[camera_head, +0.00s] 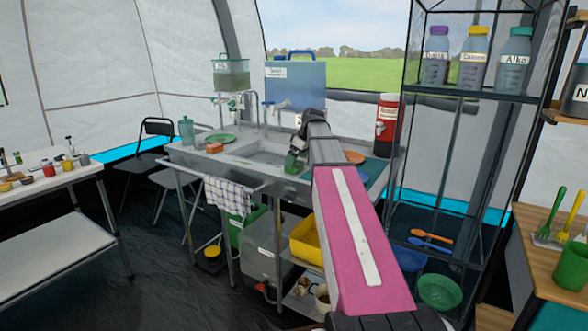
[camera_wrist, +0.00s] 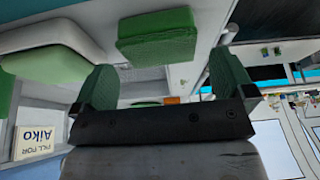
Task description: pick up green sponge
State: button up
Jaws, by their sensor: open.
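The green sponge (camera_wrist: 157,38) shows as a green block with a dark textured side near the top middle of the wrist view. My gripper (camera_wrist: 165,82) has green finger pads, spread wide apart, with nothing between them. The sponge lies beyond the fingertips, roughly in line with the gap and apart from both fingers. In the head view my gripper (camera_head: 295,160) is over the right part of the sink unit. There I cannot tell the sponge from the green fingers, and my arm hides part of the counter.
The metal sink unit (camera_head: 185,158) carries an orange sponge (camera_head: 214,148), a green plate (camera_head: 221,138) and a teal bottle (camera_head: 186,130). Taps and a blue water container (camera_head: 295,85) stand behind. A red dispenser (camera_head: 387,125) and a dark shelf rack (camera_head: 470,96) stand to the right.

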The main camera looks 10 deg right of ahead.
jog(key=x, duration=0.4)
jog(key=shift+d, duration=0.1)
jog(key=c, duration=0.8)
jog(key=shift+r, duration=0.15)
notch_tip(320, 180, up, 4)
jog(key=shift+f, duration=0.1)
jog(key=s+a+r, duration=0.5)
jog(key=a+r, duration=0.2)
jog(key=a, duration=0.3)
jog(key=shift+a, duration=0.3)
jog(key=shift+o, duration=0.8)
jog(key=shift+c, duration=0.6)
